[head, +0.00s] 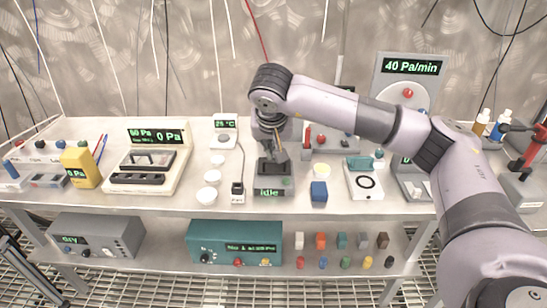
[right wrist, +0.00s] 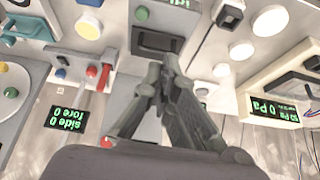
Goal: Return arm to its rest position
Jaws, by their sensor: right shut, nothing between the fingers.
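My right arm reaches in from the right in the head view, bent over the bench. My right gripper (head: 274,160) points down, shut and empty, above a dark device with a green "idle" display (head: 270,192). In the right wrist view the fingers of my right gripper (right wrist: 165,68) are together, close to the device's dark slot (right wrist: 157,42). I cannot tell whether the fingertips touch the device. My left gripper is not in view.
A lower shelf (head: 160,250) holds a teal box (head: 234,242) and small coloured blocks.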

